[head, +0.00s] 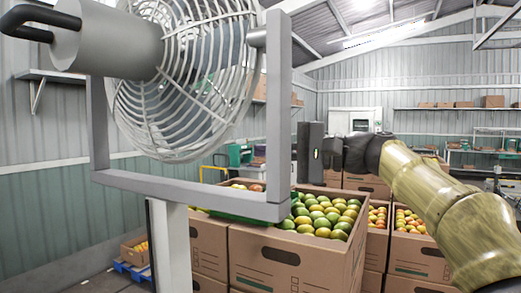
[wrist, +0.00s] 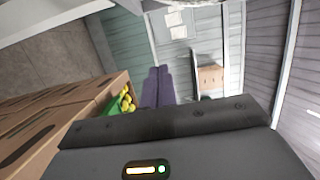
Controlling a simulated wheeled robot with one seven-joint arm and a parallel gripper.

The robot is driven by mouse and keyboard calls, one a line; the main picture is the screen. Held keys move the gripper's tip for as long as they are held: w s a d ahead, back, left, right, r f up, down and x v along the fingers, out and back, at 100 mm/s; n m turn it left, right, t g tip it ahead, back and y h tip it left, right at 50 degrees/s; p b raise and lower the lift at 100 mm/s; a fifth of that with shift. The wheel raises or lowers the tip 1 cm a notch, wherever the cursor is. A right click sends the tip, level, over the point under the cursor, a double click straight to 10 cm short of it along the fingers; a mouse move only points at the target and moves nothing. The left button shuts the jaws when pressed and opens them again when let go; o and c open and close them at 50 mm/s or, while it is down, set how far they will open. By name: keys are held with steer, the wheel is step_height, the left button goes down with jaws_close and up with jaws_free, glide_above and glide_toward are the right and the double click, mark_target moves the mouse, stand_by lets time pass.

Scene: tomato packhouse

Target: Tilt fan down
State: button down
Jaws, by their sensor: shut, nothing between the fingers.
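The fan fills the upper left of the head view, with a round pale wire grille (head: 190,75) and a grey cylindrical motor housing (head: 115,42). A black looped handle (head: 32,20) sticks out from the housing's back at the left edge. The fan hangs in a grey U-shaped bracket (head: 190,192) on a pale post (head: 175,245). My gripper (head: 310,152) is right of the bracket, apart from the handle; its fingers do not show clearly there. In the wrist view its dark fingers (wrist: 158,75) are together and empty. The fan is not visible there.
Cardboard boxes of green and orange tomatoes (head: 300,250) stand below and behind the fan and under my arm. A shelf (head: 50,75) is on the left wall. A white cabinet (head: 352,120) and wall shelves with small boxes (head: 492,101) are at the back.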

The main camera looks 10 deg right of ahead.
steer(key=a+p, duration=0.2)
steer(key=a, duration=0.8)
stand_by(0.3)
steer(key=shift+m, duration=0.6)
steer(key=s+a+f+b, duration=0.1)
steer(key=b, duration=0.1)
steer(key=s+a+b, duration=0.1)
steer(key=s+b, duration=0.1)
steer(key=b, duration=0.1)
steer(key=shift+a+f+b, duration=0.3)
steer(key=shift+f, duration=0.05)
steer(key=shift+d, duration=0.1)
